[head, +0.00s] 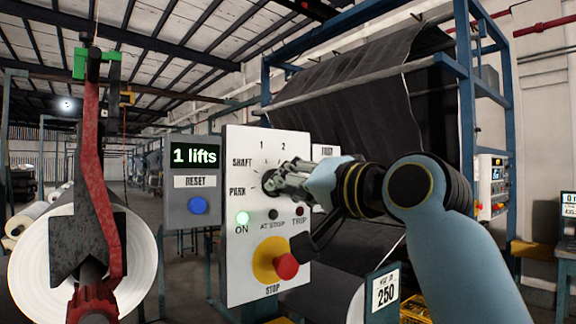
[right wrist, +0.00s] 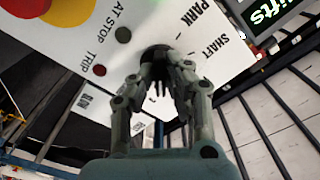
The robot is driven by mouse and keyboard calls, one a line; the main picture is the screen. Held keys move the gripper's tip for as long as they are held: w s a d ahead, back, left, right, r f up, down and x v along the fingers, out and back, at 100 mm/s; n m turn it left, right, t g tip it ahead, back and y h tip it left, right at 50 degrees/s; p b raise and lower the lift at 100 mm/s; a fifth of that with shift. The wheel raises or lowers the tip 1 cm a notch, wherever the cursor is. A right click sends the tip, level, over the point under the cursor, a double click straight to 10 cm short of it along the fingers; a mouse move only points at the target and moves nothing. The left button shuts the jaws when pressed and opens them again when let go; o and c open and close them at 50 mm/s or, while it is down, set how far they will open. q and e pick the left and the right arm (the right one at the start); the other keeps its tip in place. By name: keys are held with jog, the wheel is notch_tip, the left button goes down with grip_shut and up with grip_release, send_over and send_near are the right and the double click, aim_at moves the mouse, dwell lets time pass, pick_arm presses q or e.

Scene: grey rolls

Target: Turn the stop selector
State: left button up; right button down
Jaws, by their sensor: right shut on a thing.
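The stop selector is a dark round knob (head: 267,180) on a white control panel (head: 238,280), with PARK, SHAFT, 1 and 2 marked around it. It also shows in the right wrist view (right wrist: 156,54), partly covered by the fingers. My right gripper (head: 284,181) reaches it from the right and is shut on it. In the right wrist view the fingers (right wrist: 160,84) close around the knob. Where the knob points is hidden by the fingers. My left gripper is not in view.
A grey box (head: 186,165) reads "1 lifts" above a blue RESET button (head: 198,205). A white roll (head: 140,262) hangs at left by red and black lifting gear.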

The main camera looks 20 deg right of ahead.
jog(key=shift+m+p, duration=1.2)
jog(key=shift+p, duration=0.05)
jog(key=c, duration=1.4)
grip_release()
jog(key=shift+o, duration=0.2)
jog(key=v, duration=0.7)
jog(key=shift+s, duration=0.2)
jog(key=shift+d, duration=0.1)
